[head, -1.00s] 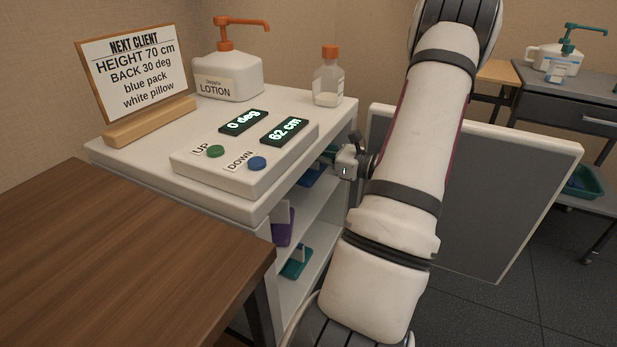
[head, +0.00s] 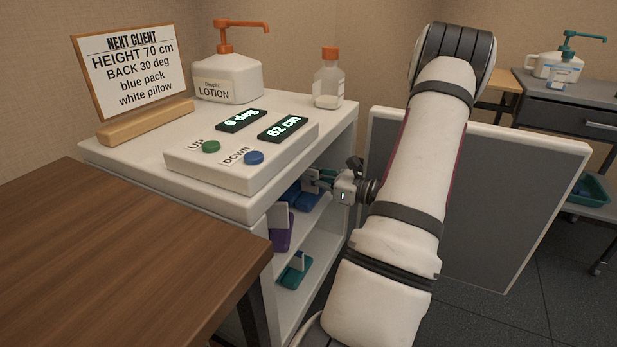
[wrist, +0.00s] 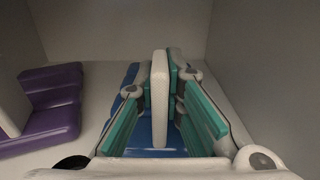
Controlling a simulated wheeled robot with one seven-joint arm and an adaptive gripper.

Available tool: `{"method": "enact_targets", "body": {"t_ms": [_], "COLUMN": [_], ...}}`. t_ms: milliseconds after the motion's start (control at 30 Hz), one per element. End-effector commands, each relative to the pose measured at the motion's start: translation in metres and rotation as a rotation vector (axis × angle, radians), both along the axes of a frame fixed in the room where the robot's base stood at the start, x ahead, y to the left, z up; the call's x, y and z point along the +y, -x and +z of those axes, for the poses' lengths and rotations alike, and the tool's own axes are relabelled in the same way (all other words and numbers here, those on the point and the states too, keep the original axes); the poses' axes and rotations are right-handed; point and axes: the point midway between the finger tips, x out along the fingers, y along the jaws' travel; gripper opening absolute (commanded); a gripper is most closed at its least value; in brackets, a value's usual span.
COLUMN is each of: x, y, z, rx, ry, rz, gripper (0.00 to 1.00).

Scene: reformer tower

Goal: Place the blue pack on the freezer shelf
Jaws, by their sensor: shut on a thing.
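The blue pack (head: 309,202) is in the open white cabinet, with a white upright handle. In the wrist view the blue pack (wrist: 150,135) lies beneath my gripper. My gripper (head: 314,182) reaches in from the right. In the wrist view its teal-padded fingers (wrist: 160,88) are on both sides of the white handle and shut on it. I cannot tell whether the pack's base still touches the shelf (head: 312,217).
A purple pack (wrist: 55,110) stands left of the blue one. A teal pack (head: 295,271) is lower down. The cabinet's side walls are close. The grey-faced open door (head: 500,200) is on the right. A control box (head: 240,150) and lotion bottle (head: 228,78) stand on top.

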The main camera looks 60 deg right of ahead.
Motion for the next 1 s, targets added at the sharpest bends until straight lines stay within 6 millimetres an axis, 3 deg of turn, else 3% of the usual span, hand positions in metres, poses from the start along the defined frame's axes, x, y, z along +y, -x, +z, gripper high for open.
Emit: {"method": "enact_targets", "body": {"t_ms": [33,67,133,567,1000], "x": [0.0,0.0,0.0,-0.001,-0.008], "y": [0.0,0.0,0.0,0.007,0.09], "z": [-0.002,-0.001,-0.001,0.002,0.003], "rx": [-0.001,0.0,0.0,0.001,0.0], "ry": [0.0,0.0,0.0,-0.001,-0.002], "rz": [0.0,0.0,0.0,-0.002,-0.003], "gripper": [0.0,0.16,0.29,0.29,0.29]}}
